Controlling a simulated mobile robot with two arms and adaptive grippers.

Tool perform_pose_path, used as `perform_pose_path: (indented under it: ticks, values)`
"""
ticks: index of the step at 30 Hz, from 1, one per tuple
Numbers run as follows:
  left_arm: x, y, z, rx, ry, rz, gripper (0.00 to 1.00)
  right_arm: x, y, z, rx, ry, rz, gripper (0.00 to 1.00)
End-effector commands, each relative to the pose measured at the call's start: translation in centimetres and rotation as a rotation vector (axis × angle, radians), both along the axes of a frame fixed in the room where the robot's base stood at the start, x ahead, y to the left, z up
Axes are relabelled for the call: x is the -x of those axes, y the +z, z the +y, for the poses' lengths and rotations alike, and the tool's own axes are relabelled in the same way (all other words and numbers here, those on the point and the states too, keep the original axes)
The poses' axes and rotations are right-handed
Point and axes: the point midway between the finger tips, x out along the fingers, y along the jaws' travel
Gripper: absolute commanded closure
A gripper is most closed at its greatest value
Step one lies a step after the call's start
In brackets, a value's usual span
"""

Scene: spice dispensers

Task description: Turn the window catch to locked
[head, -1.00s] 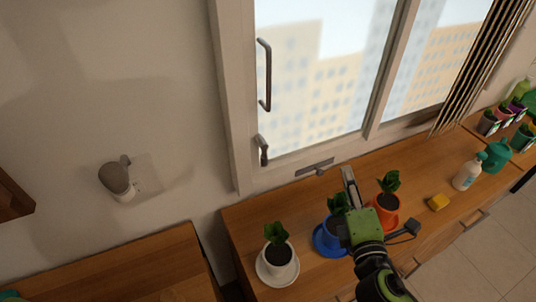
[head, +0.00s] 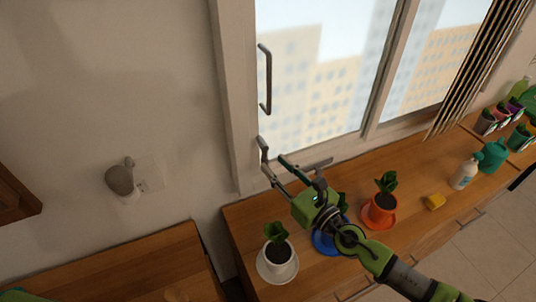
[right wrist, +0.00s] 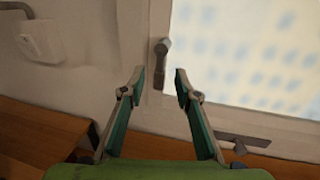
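The small grey window catch (head: 263,150) sits low on the left upright of the white window frame. Its lever points down, and its top end bends at the pivot. In the right wrist view the catch (right wrist: 161,62) appears between and beyond the fingertips. My right gripper (head: 273,166) is open and empty, close to the catch's lower end; I cannot tell whether it touches. The two fingers also show spread in the right wrist view (right wrist: 160,74). My left gripper is not in view.
A long window handle (head: 268,80) is above the catch, and a flat metal fitting (head: 318,164) is on the lower frame. Below stand potted plants: white pot (head: 276,262), blue saucer (head: 322,244), orange pot (head: 379,212). A yellow sponge (head: 435,202) lies right.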

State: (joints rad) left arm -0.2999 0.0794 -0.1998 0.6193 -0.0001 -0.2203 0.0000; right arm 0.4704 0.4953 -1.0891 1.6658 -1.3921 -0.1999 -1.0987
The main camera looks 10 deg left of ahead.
Motion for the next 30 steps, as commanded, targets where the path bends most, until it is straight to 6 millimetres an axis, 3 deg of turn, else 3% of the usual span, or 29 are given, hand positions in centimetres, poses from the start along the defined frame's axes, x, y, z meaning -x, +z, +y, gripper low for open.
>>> perform_pose_path:
  ticks: [3,9,19,20,23,30]
  values:
    - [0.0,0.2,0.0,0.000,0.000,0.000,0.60,-1.5,0.1,1.6,-0.001,0.000,-0.002,0.70]
    - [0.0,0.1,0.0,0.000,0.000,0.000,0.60,-2.9,0.0,2.9,-0.001,0.000,0.000,0.70]
    - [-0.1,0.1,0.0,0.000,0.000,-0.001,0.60,-3.1,0.0,3.1,-0.001,0.000,0.001,0.70]
    - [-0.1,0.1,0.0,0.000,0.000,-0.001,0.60,-3.1,0.0,3.1,-0.001,-0.001,0.001,0.73]
    - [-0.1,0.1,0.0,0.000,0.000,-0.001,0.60,-3.1,0.0,3.1,-0.001,-0.001,0.001,0.99]
    - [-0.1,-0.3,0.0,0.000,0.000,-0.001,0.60,-3.1,-0.2,3.2,-0.015,-0.001,0.011,1.00]
